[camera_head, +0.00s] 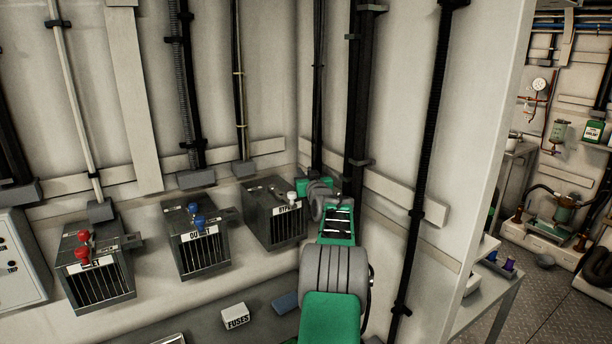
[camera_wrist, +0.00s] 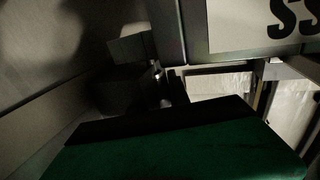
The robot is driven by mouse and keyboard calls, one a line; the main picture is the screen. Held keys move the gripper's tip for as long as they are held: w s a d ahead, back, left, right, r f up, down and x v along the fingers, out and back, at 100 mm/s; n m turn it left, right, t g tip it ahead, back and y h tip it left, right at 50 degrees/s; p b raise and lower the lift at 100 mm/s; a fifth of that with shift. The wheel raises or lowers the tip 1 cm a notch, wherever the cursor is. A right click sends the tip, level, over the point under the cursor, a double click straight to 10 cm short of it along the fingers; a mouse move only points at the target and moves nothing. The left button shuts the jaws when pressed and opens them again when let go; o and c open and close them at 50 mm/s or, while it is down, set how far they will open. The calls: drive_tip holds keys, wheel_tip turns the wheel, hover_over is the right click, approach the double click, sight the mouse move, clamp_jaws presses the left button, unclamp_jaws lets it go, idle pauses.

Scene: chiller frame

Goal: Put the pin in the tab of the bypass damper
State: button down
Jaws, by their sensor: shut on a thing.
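In the wrist view my gripper (camera_wrist: 158,88) is shut on a small, shadowed pin (camera_wrist: 157,70), close by the tab. I cannot tell whether they touch.
The outlet damper (camera_head: 202,245) with blue knobs and the inlet damper (camera_head: 95,275) with red knobs stand to the left. A white fuses box (camera_head: 235,316) and a blue block (camera_head: 285,303) lie in front. Black vertical pipes and the right wall crowd my arm.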

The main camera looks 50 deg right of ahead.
drive_tip(key=shift+f, duration=0.75)
drive_tip(key=shift+f, duration=0.2)
drive_tip(key=c, duration=1.2)
unclamp_jaws()
drive_tip(key=shift+c, duration=0.2)
drive_tip(key=shift+r, duration=0.1)
drive_tip(key=b+v, duration=0.3)
drive_tip(key=v, duration=0.9)
drive_tip(key=shift+b, duration=0.35)
